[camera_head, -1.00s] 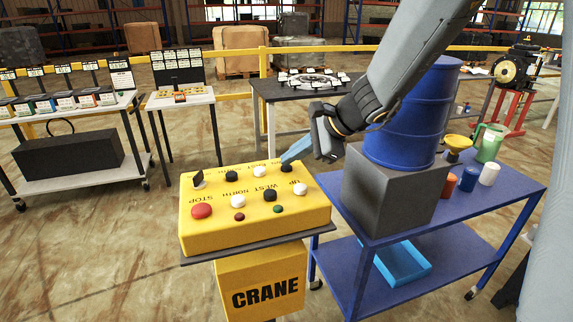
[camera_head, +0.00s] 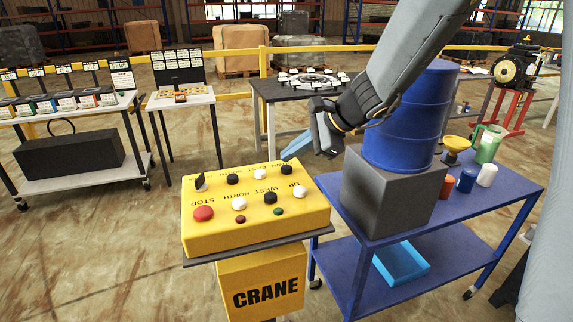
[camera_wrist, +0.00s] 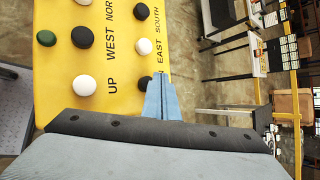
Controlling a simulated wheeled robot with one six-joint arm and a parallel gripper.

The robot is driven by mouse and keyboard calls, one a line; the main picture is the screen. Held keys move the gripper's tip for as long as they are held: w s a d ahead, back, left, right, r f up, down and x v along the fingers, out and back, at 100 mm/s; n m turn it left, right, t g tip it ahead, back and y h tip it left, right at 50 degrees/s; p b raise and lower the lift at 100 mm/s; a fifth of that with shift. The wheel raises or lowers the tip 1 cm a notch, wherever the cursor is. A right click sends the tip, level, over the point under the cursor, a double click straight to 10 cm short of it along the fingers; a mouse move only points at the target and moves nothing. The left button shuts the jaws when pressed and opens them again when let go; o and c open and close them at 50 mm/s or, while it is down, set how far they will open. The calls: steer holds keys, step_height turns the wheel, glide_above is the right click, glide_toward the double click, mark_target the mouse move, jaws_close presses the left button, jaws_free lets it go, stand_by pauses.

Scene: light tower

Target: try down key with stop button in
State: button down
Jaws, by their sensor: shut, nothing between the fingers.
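A yellow crane panel (camera_head: 225,235) carries a red STOP button (camera_head: 204,214); I cannot tell whether it is pressed in. A black button (camera_head: 286,168) sits at the far right end of the back row, beside a mostly hidden label ending in "WN". It also shows in the wrist view (camera_wrist: 145,83). A white button (camera_head: 300,191) in front of it is beside the UP label. My gripper (camera_head: 286,158) has its blue fingers shut and empty, close to the panel's far edge. In the wrist view the fingertips (camera_wrist: 161,76) appear just beside the black button; contact cannot be told.
Other black and white buttons, a black switch (camera_head: 200,182) and small red and green lamps share the panel. A blue cart (camera_head: 450,255) with a grey box (camera_head: 385,195) and blue drum (camera_head: 405,130) stands close on the right. A dark table (camera_head: 300,88) is behind.

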mark_target(291, 169)
steer(key=shift+r, duration=0.1)
steer(key=shift+r+p, duration=2)
steer(key=shift+r, duration=0.45)
